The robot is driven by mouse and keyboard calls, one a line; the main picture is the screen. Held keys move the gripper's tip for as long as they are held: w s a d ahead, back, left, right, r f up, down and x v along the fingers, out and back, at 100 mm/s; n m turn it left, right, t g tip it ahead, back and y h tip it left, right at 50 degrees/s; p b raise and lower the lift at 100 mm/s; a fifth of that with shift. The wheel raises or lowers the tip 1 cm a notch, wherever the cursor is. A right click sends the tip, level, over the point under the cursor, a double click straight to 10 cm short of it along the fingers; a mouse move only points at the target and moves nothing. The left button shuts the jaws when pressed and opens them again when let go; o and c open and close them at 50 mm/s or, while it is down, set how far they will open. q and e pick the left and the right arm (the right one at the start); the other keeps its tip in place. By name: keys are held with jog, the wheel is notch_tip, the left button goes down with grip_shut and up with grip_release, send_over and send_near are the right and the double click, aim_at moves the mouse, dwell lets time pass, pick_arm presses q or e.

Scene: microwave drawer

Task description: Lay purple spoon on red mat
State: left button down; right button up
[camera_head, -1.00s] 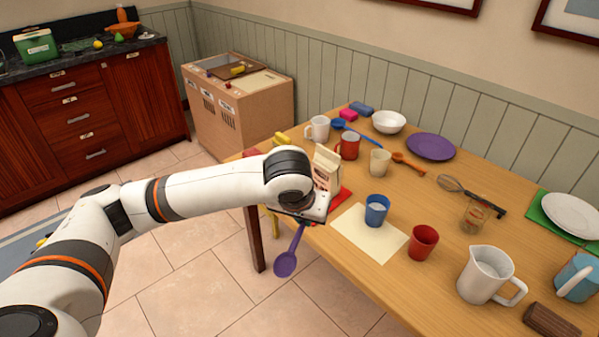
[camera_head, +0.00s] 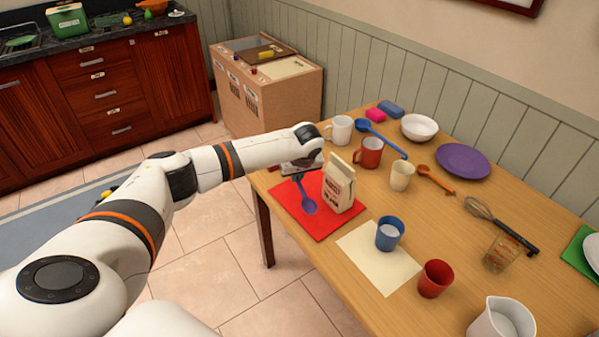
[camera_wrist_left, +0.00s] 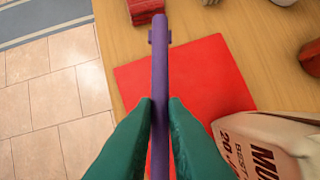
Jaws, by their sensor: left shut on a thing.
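The purple spoon (camera_head: 308,205) is held by its handle in my left gripper (camera_head: 298,170). Its bowl hangs over the red mat (camera_head: 325,227) in the head view. In the left wrist view the handle (camera_wrist_left: 160,70) runs between the green fingers (camera_wrist_left: 160,115), which are shut on it, with the red mat (camera_wrist_left: 190,75) below. I cannot tell whether the bowl touches the mat. The mat lies at the table's left corner. My right gripper is not in view.
A paper flour bag (camera_head: 340,184) stands at the mat's right edge, close to the spoon. A cream mat (camera_head: 375,262) with a blue cup (camera_head: 389,234) lies nearer. A red mug (camera_head: 369,153) and a white mug (camera_head: 340,129) stand behind.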

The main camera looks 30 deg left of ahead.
aim_at(299, 181)
pick_arm(q)
jog(key=shift+s+r, duration=0.1)
